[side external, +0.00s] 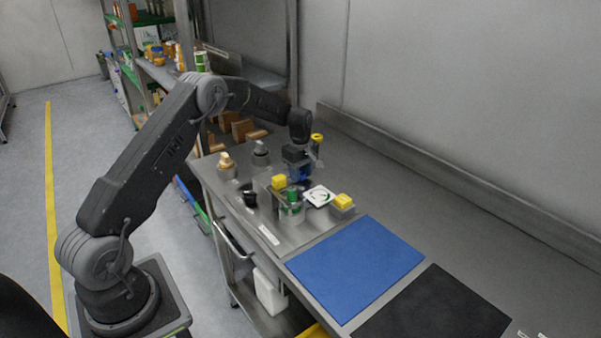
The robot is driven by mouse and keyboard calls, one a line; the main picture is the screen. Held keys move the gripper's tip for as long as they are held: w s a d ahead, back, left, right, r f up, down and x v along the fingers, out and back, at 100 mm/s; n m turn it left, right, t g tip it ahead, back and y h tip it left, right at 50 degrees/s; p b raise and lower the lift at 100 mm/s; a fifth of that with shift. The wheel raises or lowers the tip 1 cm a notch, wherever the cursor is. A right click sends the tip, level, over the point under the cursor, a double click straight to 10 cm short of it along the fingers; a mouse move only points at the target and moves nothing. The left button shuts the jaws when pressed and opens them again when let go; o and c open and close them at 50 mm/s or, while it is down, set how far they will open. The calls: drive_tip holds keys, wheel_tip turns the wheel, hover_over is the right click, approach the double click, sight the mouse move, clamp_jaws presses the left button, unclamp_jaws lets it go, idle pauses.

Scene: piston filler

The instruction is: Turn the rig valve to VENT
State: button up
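The rig stands on the steel bench and looks small in the side external view. It has a yellow-topped block (278,183), a green part (292,197) above a clear or grey body, and a white square plate (319,196) with dark and green marks. A second yellow-topped grey block (343,201) sits to its right. I cannot tell which part is the valve handle or where it points. My gripper (303,172) hangs down just behind the rig, beside a blue part (296,174). Its fingers are too small and partly hidden, so their opening and any contact cannot be made out.
A blue mat (357,267) and a black mat (435,308) lie clear on the bench to the right. A black cup (249,198) and tan-topped (226,161) and grey-topped (261,150) fittings stand left of the rig. A yellow-topped item (317,139) is close behind my gripper.

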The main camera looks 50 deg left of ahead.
drive_tip(key=c, duration=0.4)
drive_tip(key=shift+c, duration=0.2)
drive_tip(key=shift+m, duration=0.3)
drive_tip(key=m, duration=0.3)
drive_tip(key=shift+m, duration=0.3)
drive_tip(key=m, duration=0.3)
drive_tip(key=shift+m, duration=0.3)
drive_tip(key=m, duration=0.5)
drive_tip(key=shift+m, duration=2.5)
